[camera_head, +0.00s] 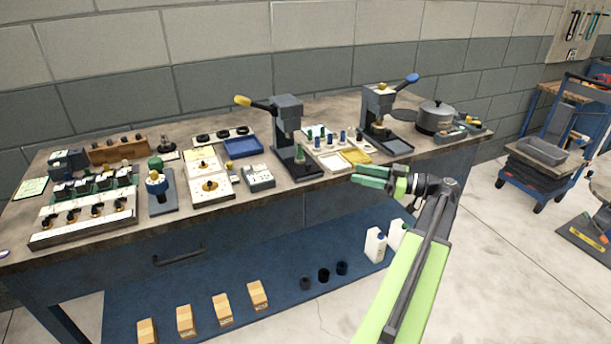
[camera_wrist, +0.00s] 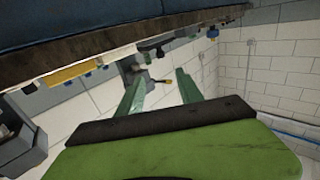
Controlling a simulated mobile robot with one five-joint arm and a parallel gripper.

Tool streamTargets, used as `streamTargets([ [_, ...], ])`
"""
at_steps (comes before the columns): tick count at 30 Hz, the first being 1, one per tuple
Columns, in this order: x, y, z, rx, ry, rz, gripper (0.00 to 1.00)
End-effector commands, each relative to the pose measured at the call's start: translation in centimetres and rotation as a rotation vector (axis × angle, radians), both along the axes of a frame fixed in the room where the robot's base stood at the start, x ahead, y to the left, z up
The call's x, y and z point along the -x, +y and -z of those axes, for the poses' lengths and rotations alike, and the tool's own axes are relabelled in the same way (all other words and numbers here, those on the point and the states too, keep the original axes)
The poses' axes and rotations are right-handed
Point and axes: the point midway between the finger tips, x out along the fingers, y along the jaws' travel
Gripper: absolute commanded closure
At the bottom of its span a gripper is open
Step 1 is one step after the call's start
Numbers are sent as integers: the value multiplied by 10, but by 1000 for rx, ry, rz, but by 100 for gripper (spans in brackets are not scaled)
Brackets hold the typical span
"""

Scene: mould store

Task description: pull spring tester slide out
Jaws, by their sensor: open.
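Two lever presses stand on the bench (camera_head: 325,195): one with a yellow-knobbed lever (camera_head: 288,125) and one with a blue-knobbed lever (camera_head: 381,110). A small upright device with blue and green parts (camera_head: 157,186) stands on a grey base further left. I cannot tell which of these is the spring tester, and no slide can be made out for certain. My gripper (camera_head: 356,174) is open and empty in front of the bench's front edge, right of the yellow-knobbed press. In the wrist view its two green fingers (camera_wrist: 158,82) are apart with nothing between them.
A white tray of small parts (camera_head: 334,163) and a yellow tray (camera_head: 356,156) lie near the gripper. A pot (camera_head: 435,116) stands at the right end. White bottles (camera_head: 375,246) and wooden blocks (camera_head: 222,308) are on the lower shelf. A trolley (camera_head: 545,150) stands right; floor between is clear.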

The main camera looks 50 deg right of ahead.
Motion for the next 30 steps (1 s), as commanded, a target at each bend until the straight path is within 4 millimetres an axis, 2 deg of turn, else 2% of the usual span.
streamTargets([
  [5, -10, 5, -2, -1, 1, -3, 57],
  [8, -27, 13, -1, -1, 2, -4, 57],
  [21, -127, 55, -1, -2, 3, -4, 57],
  [25, -147, 63, -1, -2, 3, -2, 57],
  [30, -159, 68, -1, -2, 3, -1, 57],
])
